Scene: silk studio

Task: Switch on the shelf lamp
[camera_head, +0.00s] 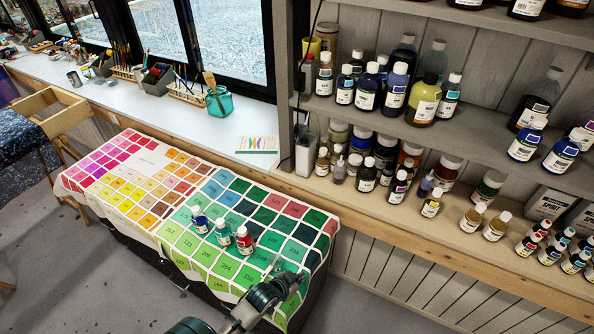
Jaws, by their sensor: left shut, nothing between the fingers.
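No lamp can be clearly made out in this view. A thin dark cable (313,35) runs down along the left upright of the shelf unit. A pale upright box (304,156) stands at the left end of the lower shelf, and I cannot tell whether it belongs to the lamp. My left gripper (284,273) is at the bottom middle, over the front right part of the colour chart cloth. It is shut and empty, well below and apart from the shelves. My right gripper is not in view.
The shelf unit (450,140) holds many bottles close together. The colour chart cloth (150,170) covers a low bench, with three small jars (223,233) near my left gripper. The windowsill (200,118) holds brushes and a teal jar (219,101). Grey floor lies in front.

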